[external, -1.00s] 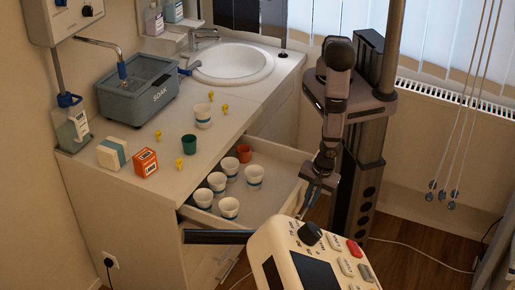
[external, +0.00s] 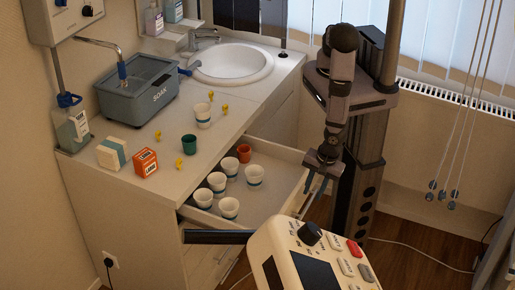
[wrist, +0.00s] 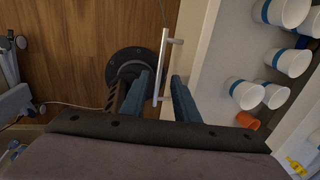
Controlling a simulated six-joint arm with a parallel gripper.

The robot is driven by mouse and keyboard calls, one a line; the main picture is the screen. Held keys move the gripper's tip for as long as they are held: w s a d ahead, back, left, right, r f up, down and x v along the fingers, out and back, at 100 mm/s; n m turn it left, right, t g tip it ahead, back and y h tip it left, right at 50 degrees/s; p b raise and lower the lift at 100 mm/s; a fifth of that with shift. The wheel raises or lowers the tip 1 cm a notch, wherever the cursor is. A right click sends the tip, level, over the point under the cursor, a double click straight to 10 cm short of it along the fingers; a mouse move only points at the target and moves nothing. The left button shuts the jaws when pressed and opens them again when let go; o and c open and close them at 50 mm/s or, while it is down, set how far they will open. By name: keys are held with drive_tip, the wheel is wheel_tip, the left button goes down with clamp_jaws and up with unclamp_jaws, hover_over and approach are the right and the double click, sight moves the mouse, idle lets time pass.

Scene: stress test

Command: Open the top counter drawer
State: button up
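The top counter drawer (external: 275,197) stands pulled out from the white counter, with several white cups with blue bands and one orange cup (external: 244,153) inside. My gripper (external: 319,184) is at the drawer's front, near its right end. In the wrist view my gripper (wrist: 161,82) is open, with its two blue-grey fingers apart. A metal bar handle (wrist: 163,62) on the drawer front shows in the gap between the fingers. I see no finger pressed on it, but cannot tell the depth.
A beige control panel (external: 312,250) stands in front of the drawer, close below my gripper. The counter top holds a grey soak basin (external: 140,90), a green cup (external: 189,144), an orange box (external: 145,162) and a white sink (external: 232,62). Wooden floor (external: 420,240) lies at the right.

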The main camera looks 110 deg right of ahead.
drive_tip(key=shift+s+a+r+p, duration=0.15)
drive_tip(key=shift+r+p, duration=0.2)
drive_tip(key=shift+r, duration=0.6)
drive_tip(key=w+r+n+y+b, duration=0.3)
drive_tip(key=w+r+n+y, duration=0.2)
drive_tip(key=w+r+n, duration=0.7)
drive_tip(key=s+d+r+n+h, duration=0.1)
drive_tip(key=s+d+r+n, duration=0.1)
drive_tip(key=d+n, duration=0.3)
drive_tip(key=s+d+r+n+g+h+b, duration=0.1)
drive_tip(key=d+r+n, duration=0.2)
drive_tip(key=d, duration=0.7)
drive_tip(key=s+d+r+n+h, duration=0.1)
drive_tip(key=s+d+r+n, duration=0.1)
drive_tip(key=d+n, duration=0.5)
drive_tip(key=shift+s+d+r+g, duration=0.3)
drive_tip(key=shift+s+d+r, duration=0.05)
drive_tip(key=shift+d, duration=0.3)
